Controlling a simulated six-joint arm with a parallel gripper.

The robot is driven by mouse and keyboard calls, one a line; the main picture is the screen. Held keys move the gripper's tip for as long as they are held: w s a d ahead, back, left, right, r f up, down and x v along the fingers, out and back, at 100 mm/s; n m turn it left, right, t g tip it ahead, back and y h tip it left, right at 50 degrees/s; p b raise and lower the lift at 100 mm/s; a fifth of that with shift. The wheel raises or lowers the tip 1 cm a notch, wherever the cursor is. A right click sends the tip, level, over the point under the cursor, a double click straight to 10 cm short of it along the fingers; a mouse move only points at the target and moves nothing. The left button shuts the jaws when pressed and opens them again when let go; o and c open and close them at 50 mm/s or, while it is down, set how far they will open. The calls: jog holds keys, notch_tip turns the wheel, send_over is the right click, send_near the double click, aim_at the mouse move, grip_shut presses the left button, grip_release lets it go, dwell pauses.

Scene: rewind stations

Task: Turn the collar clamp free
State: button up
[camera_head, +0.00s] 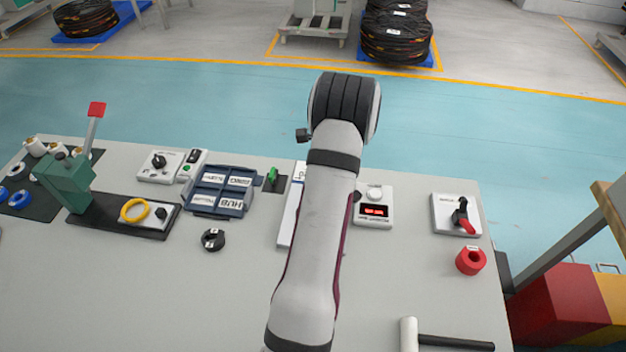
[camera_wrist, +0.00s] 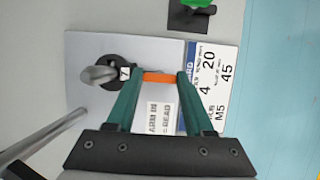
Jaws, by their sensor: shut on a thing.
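In the wrist view, the collar clamp is a round black collar (camera_wrist: 118,73) with a small white tag, on a light grey plate (camera_wrist: 84,48). A rounded metal post end (camera_wrist: 98,75) stands at its left. An orange lever (camera_wrist: 160,78) reaches right from the collar. My gripper (camera_wrist: 160,74) has its green fingers at either end of this lever and is shut on it. In the head view, my arm hides the gripper and the clamp.
A white printed card (camera_wrist: 213,75) lies right of the plate, with a green-topped part (camera_wrist: 198,4) above. The front left table is clear.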

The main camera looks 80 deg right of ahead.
grip_shut()
jog(key=shift+n, duration=0.3)
jog(key=n+y, duration=0.1)
jog(key=n, duration=0.2)
jog(key=shift+d+n+y, duration=0.1)
jog(key=shift+n+y, duration=0.3)
jog(key=n+g+y, duration=0.1)
jog(key=n, duration=0.3)
jog(key=shift+w+d+n, duration=0.1)
jog(key=shift+n, duration=0.2)
jog(key=n, duration=0.2)
jog(key=n+g+y, duration=0.1)
jog(key=n, duration=0.1)
jog(key=shift+w+d+g, duration=0.1)
jog(key=shift+g, duration=0.2)
jog(key=shift+w+n+g+y, duration=0.15)
jog(key=shift+n+g, duration=0.3)
jog(key=shift+n, duration=0.75)
jog(key=shift+s+n+g+y, duration=0.1)
jog(key=shift+n+g+y, duration=0.25)
jog(key=shift+n, duration=0.85)
